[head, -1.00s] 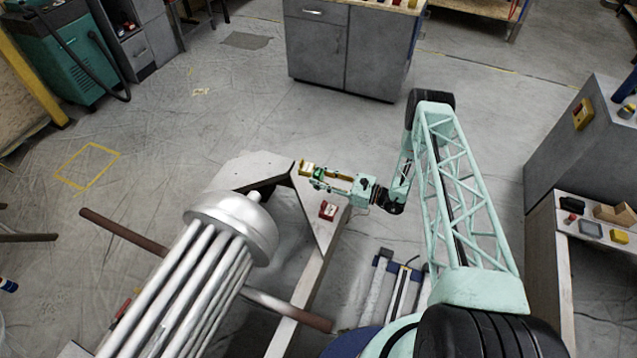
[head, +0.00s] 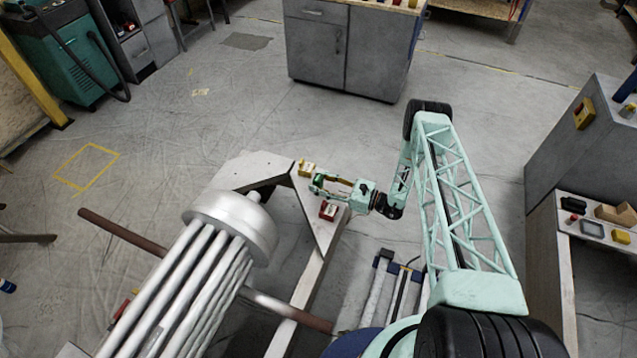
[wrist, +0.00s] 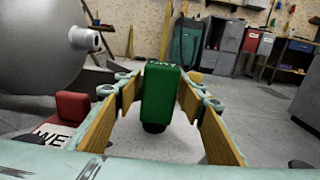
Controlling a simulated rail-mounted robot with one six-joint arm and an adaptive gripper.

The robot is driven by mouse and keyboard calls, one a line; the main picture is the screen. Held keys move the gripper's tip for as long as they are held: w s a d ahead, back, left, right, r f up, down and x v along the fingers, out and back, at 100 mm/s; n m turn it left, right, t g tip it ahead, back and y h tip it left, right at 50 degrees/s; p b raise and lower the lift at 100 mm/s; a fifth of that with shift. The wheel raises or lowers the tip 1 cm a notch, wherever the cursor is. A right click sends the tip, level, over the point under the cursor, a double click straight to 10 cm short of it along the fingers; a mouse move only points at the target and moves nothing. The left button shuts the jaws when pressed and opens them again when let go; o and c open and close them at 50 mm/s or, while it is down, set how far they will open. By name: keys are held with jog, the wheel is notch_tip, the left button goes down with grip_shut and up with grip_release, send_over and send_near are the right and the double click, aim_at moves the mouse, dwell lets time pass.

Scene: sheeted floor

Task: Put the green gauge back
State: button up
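The green gauge (wrist: 161,92) is a green block with a dark round foot, upright between the two yellow-faced fingers in the wrist view. My gripper (head: 318,183) is closed against both sides of it, over the pale plate (head: 256,164) of the stand. In the head view the green gauge (head: 318,181) shows small at the fingertips. I cannot tell whether its foot touches the plate. A red block (wrist: 73,105) with a white lettered label is to the left of the fingers; it also shows in the head view (head: 328,209).
A yellow block (head: 307,168) sits on the plate close beyond the fingertips. A large metal vessel with pipes (head: 232,222) stands left of the gripper. A grey cabinet (head: 345,45) stands behind. A bench (head: 567,245) with small items is at the right. Open floor lies between.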

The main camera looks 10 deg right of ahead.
jog(key=shift+o, duration=0.3)
jog(key=shift+r, duration=0.15)
jog(key=shift+s+d, duration=0.1)
jog(key=shift+d, duration=0.05)
jog(key=shift+p+v, duration=1.05)
jog(key=shift+v, duration=4.8)
